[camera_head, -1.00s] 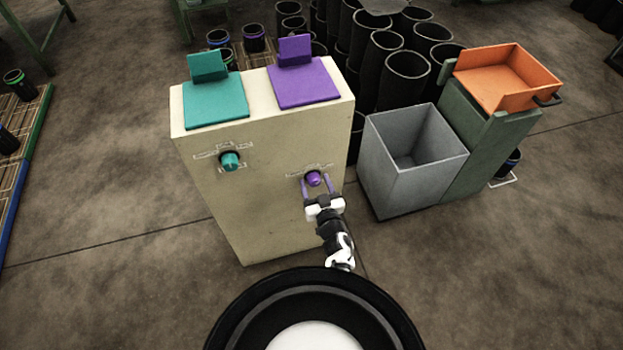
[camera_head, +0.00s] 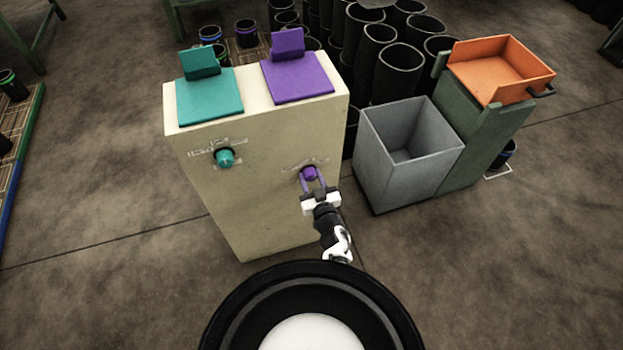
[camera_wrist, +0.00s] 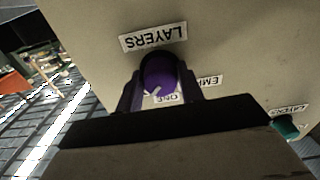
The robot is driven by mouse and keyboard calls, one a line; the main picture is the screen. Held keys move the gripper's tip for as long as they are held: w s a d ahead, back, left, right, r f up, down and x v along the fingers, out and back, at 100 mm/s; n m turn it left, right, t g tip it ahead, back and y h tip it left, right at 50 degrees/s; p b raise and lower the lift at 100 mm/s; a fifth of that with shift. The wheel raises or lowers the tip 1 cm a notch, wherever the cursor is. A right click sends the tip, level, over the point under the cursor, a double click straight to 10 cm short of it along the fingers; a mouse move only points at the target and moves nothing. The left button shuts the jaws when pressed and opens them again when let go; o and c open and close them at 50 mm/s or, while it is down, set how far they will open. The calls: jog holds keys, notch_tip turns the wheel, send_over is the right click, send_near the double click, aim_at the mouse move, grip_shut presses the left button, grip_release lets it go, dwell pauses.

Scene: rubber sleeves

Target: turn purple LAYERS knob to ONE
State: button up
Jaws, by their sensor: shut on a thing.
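The purple LAYERS knob (camera_head: 309,174) is on the right side of the cream cabinet's front (camera_head: 250,195). In the wrist view the purple knob (camera_wrist: 165,77) sits between my two fingers, below an upside-down LAYERS label (camera_wrist: 153,37). My gripper (camera_head: 312,180), also in the wrist view (camera_wrist: 160,85), is shut on the knob, one finger on each side. A white pointer line on the knob slants to the lower left, close to the left end of the ONE label (camera_wrist: 167,98). A partly covered label starting "EM" (camera_wrist: 210,81) lies to the right. Any label behind the left finger is hidden.
A teal knob (camera_head: 225,158) is on the cabinet's left side. Teal (camera_head: 210,97) and purple (camera_head: 298,78) plates lie on top. A grey open bin (camera_head: 385,165) and a green stand with an orange tray (camera_head: 500,75) stand to the right. Black sleeves crowd behind.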

jog(key=n+b, duration=0.1)
jog(key=n, duration=0.3)
jog(key=shift+n, duration=2.2)
jog(key=shift+b, duration=0.3)
jog(key=o, duration=1)
jog(key=shift+d, duration=0.1)
